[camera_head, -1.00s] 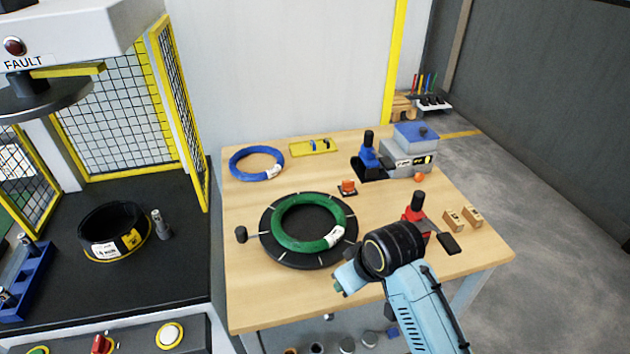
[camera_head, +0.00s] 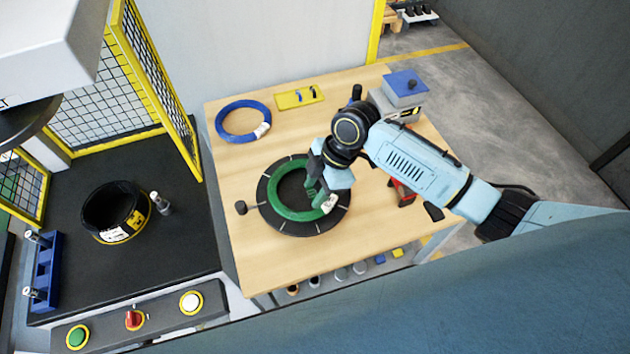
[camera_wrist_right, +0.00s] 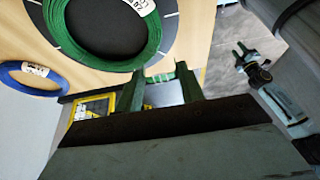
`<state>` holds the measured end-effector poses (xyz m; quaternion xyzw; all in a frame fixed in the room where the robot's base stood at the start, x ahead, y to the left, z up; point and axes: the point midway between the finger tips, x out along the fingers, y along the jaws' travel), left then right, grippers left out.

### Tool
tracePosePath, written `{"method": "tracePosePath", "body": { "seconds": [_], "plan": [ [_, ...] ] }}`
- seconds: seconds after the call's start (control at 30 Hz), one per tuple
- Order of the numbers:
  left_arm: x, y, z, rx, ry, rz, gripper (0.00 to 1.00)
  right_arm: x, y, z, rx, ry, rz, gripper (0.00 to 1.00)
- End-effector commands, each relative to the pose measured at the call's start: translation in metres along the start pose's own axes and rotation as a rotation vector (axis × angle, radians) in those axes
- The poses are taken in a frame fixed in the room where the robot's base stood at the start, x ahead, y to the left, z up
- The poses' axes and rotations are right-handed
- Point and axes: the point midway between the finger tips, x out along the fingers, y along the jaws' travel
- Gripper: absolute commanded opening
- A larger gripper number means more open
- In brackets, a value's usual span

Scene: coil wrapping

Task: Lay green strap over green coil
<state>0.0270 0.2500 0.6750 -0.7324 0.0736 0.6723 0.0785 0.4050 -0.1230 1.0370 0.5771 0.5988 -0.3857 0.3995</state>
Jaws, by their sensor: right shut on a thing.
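The green coil (camera_head: 280,205) lies flat on a round black turntable (camera_head: 270,222) on the wooden table. A white label sits on its right side. My right gripper (camera_head: 322,188) is over the coil's right part and hides some of it. It is shut on a dark green piece, seemingly the green strap (camera_head: 311,184); in the right wrist view two dark green upright pieces (camera_wrist_right: 133,92) stand at the jaws, and I cannot tell strap from fingers there. Whether the strap touches the coil is unclear. My left gripper (camera_wrist_right: 240,58) shows small in the right wrist view, its fingers apart.
A blue coil (camera_head: 243,120) and a yellow tray (camera_head: 300,96) lie at the table's back. A grey box with a blue top (camera_head: 404,84) stands back right. A red tool (camera_head: 402,194) is partly behind my arm. A caged machine with a black coil (camera_head: 115,210) stands left.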

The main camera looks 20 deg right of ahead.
Motion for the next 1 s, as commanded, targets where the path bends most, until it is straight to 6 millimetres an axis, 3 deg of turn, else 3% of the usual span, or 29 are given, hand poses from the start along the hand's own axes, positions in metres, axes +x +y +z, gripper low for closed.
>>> {"method": "tracePosePath", "body": {
  "seconds": [0.27,1.0],
  "plan": [
    [0.000,0.001,0.002,0.000,-0.004,0.001,0.36,-0.002,0.000,0.003,0.003,-0.002,0.001,0.17],
    [0.037,0.001,-0.004,0.000,0.011,0.000,0.36,0.052,0.000,0.024,0.003,0.000,0.001,0.17]
  ]
}}
